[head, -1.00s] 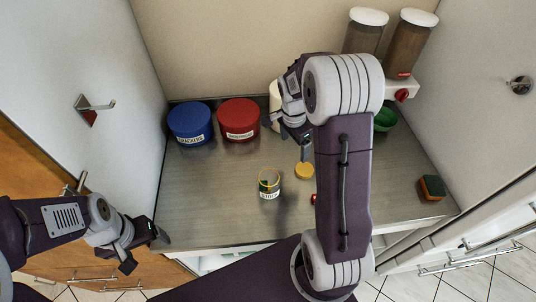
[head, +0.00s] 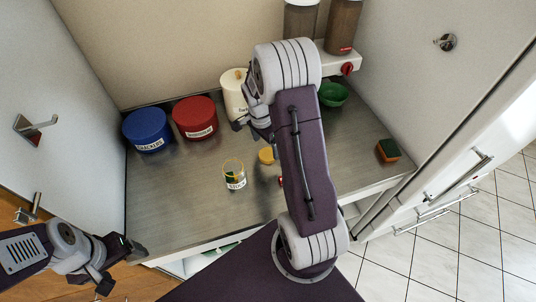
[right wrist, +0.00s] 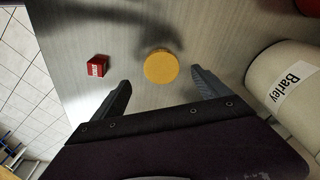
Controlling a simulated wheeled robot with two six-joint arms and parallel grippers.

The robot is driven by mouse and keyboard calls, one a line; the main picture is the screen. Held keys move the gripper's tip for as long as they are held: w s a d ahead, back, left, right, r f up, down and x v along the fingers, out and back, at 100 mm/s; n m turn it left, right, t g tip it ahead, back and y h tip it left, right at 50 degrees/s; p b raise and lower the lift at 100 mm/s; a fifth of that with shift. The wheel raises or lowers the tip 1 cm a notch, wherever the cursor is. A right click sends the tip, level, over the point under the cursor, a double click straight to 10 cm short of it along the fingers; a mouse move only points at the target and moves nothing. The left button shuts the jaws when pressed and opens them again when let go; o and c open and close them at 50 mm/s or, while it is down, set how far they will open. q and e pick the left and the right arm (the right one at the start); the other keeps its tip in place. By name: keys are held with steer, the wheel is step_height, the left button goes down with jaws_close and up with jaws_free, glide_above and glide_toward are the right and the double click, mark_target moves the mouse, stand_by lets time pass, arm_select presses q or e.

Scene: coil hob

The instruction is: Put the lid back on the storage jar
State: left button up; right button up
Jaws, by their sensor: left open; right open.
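The storage jar (head: 234,178) is a small clear open-topped jar with a yellowish rim and a white label, upright on the metal counter. A round yellow lid (head: 266,156) lies flat on the counter just right of the jar, apart from it. In the right wrist view, the lid (right wrist: 161,66) lies beyond and between my open right fingertips (right wrist: 162,88), not held. In the head view, my right gripper (head: 256,133) is above and behind the lid, partly hidden by its arm. My left gripper (head: 122,267) is open and empty at the front left, beyond the counter's front edge.
Blue (head: 147,131) and red (head: 195,119) canisters and a cream Barley canister (head: 234,95) stand at the back. A green bowl (head: 333,95), sponge (head: 388,150) and dispensers (head: 343,25) are to the right.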

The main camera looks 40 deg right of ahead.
mark_target(268, 154)
steer(key=shift+w+f, duration=0.1)
steer(key=shift+f, duration=0.1)
steer(key=f, duration=0.3)
steer(key=f+p, duration=0.1)
steer(key=f, duration=0.1)
steer(key=shift+w+d, duration=0.1)
steer(key=shift+d, duration=0.3)
steer(key=shift+a+r, duration=0.1)
steer(key=c, duration=1.4)
